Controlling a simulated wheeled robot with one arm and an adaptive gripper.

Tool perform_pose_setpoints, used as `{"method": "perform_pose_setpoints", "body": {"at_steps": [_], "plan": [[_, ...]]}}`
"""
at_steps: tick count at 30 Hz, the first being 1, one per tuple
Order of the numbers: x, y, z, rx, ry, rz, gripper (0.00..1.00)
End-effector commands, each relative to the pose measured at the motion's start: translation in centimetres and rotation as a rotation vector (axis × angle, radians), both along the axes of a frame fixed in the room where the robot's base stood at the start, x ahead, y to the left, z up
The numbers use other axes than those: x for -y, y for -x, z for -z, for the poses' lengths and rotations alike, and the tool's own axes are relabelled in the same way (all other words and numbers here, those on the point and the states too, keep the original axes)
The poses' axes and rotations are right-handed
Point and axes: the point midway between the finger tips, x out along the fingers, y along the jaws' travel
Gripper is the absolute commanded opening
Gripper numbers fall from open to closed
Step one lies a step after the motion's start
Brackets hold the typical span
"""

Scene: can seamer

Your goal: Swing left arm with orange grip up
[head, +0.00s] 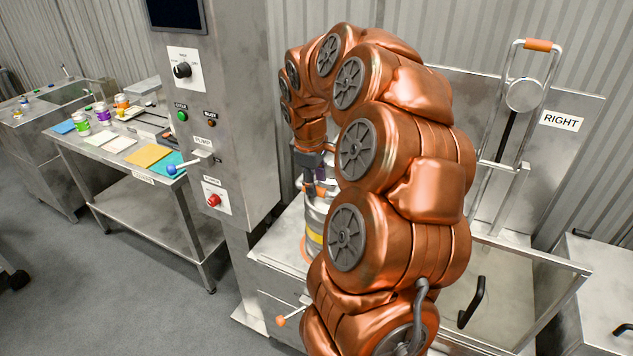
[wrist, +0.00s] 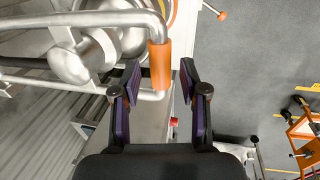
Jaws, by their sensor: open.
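In the wrist view, an orange grip (wrist: 160,66) sits on the end of a bent metal tube, the swing arm (wrist: 90,19). The grip appears between the two purple-padded fingers of my gripper (wrist: 161,64). The fingers are apart, with a gap on each side of the grip. I cannot tell how deep the grip lies between them. In the head view, my gripper (head: 311,188) points down beside the machine column, and my own arm hides most of the left swing arm. The right swing arm stands raised with its own orange grip (head: 538,44), beside a "RIGHT" label (head: 561,121).
A grey control column (head: 232,130) with knobs and buttons stands left of my gripper. A metal container with a yellow band (head: 314,236) is just below it, partly hidden. A side table (head: 125,203) holds coloured sheets and jars. Floor is open at the lower left.

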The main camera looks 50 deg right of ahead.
Motion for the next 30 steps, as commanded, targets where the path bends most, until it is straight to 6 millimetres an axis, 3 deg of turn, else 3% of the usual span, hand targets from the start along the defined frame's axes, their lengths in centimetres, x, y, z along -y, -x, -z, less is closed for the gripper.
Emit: {"method": "perform_pose_setpoints", "body": {"at_steps": [6, 15, 27, 30], "plan": [[0.2, -0.1, 1.4, 0.001, -0.001, 0.0, 0.43], [0.3, -0.1, 1.7, 0.002, -0.002, 0.0, 0.43], [0.3, -0.1, 1.7, 0.001, -0.001, 0.0, 0.03], [0.2, -0.1, 1.7, 0.001, -0.001, 0.0, 0.0]]}}
